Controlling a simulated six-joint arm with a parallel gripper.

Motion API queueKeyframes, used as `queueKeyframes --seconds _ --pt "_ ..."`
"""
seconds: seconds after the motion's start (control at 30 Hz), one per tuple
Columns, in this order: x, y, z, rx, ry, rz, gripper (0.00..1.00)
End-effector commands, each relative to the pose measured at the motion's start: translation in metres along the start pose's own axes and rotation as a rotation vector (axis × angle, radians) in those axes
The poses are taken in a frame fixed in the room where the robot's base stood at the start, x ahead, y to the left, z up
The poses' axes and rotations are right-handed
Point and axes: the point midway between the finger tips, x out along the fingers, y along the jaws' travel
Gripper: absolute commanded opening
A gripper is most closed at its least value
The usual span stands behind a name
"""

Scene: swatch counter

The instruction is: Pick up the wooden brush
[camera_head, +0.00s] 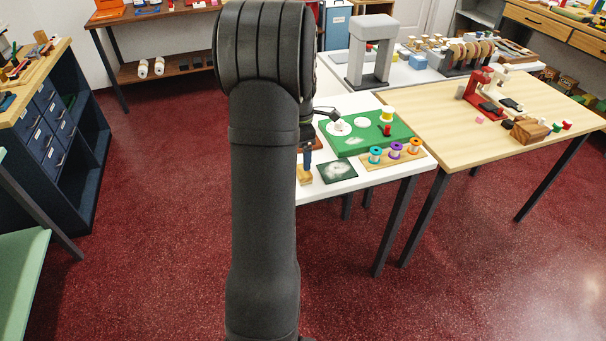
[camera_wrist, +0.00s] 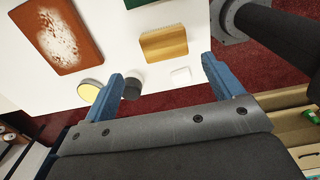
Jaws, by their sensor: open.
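The wooden brush (camera_wrist: 163,43) appears as a yellow-tan wooden block with a ridged lower edge, lying on the white table, in the upper middle of the wrist view. In the head view a tan wooden piece (camera_head: 304,175), probably the brush, shows at the table's edge, partly hidden by my arm. My gripper (camera_wrist: 162,68) has its two blue fingers spread apart with nothing held between them. The brush lies beyond the fingertips, within the span between them in the picture; the height gap is unclear. In the head view my gripper (camera_head: 307,158) is mostly hidden behind my arm.
A dark green swatch (camera_head: 338,171), a green mat (camera_head: 350,147) and a rack of thread spools (camera_head: 396,156) are to the right.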

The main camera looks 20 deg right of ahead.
Motion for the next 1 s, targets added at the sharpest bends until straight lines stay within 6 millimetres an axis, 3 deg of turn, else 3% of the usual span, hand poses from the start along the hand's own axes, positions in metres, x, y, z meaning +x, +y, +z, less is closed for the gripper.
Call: queueKeyframes --seconds 0.1,0.33,0.6,0.9,1.0 --pt "0.016 0.0 0.0 0.001 0.001 -0.001 0.85" --pt "0.032 -0.003 0.001 0.001 0.001 -0.002 0.85" --pt "0.069 -0.008 0.004 0.001 0.0 0.0 0.85" --pt "0.075 -0.007 0.004 0.001 -0.001 0.002 0.85" --pt "0.074 -0.007 0.004 0.001 -0.001 0.002 0.68"
